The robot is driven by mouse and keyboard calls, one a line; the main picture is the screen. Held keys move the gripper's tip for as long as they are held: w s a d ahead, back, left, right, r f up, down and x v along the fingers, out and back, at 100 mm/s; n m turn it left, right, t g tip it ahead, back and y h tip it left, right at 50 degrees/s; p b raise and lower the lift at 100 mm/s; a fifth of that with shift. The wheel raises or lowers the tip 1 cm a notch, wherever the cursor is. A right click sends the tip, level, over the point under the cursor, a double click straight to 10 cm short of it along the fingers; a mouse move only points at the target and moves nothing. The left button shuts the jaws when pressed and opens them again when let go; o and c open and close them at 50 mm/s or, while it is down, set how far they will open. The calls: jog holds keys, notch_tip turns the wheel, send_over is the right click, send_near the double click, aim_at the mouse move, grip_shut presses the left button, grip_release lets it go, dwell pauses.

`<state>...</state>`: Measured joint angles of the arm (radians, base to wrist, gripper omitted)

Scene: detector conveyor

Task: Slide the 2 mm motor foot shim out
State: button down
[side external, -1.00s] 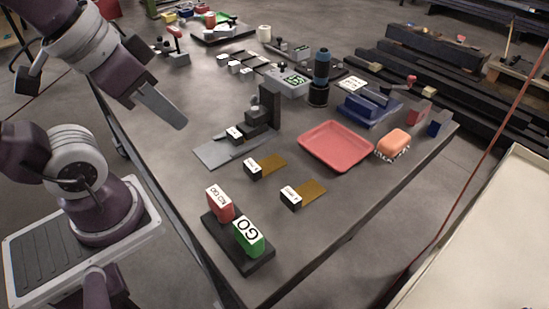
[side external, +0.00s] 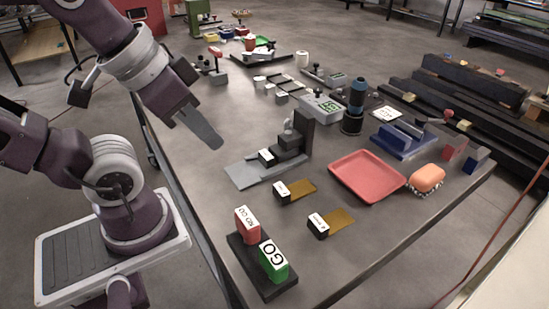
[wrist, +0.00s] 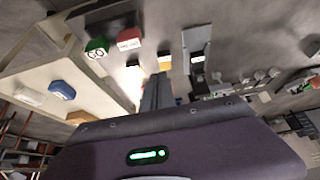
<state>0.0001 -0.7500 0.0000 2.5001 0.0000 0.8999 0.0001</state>
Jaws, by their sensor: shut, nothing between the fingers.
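A dark motor-like assembly (side external: 290,142) stands on a grey plate (side external: 243,175) with an upright dark bracket. A small black tab with a white label (side external: 266,157) sits at its foot. Two brass shims with black, white-labelled handles lie flat in front, a nearer one (side external: 339,218) and a farther one (side external: 301,187). The labels are too small to read, so I cannot tell which is 2 mm. My gripper (side external: 214,143) is shut and empty, in the air to the left of the assembly in the side view. Its fingers (wrist: 157,92) point toward the table in the wrist view.
A green GO block (side external: 274,263) and red NO GO block (side external: 247,224) stand on a dark base at the front. A red tray (side external: 367,178), an orange sponge (side external: 427,178) and a dark blue cylinder (side external: 354,107) are to the right. Bare table surrounds the shims.

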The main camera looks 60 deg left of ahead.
jog(key=c, duration=2.2)
grip_release()
jog(key=c, duration=1.8)
grip_release()
jog(key=shift+w, duration=0.15)
jog(key=o, duration=0.7)
jog(key=shift+g, duration=0.6)
jog(key=w, duration=0.1)
jog(key=w+a, duration=0.1)
jog(key=w, duration=0.2)
jog(key=shift+a+f, duration=0.1)
jog(key=shift+a, duration=0.15)
jog(key=o, duration=0.4)
jog(key=w+a+f, duration=0.1)
jog(key=w, duration=0.1)
jog(key=w+a+f+g, duration=0.1)
jog(key=w, duration=0.1)
jog(key=w+a+f+g, duration=0.1)
jog(key=w, duration=0.1)
jog(key=shift+w+a, duration=0.35)
jog(key=shift+a, duration=0.05)
jog(key=shift+c, duration=0.2)
jog(key=g, duration=0.2)
send_over(267, 154)
notch_tip(267, 154, down, 9)
jog(key=shift+r, duration=0.15)
notch_tip(267, 154, down, 7)
jog(key=shift+s+f, duration=0.1)
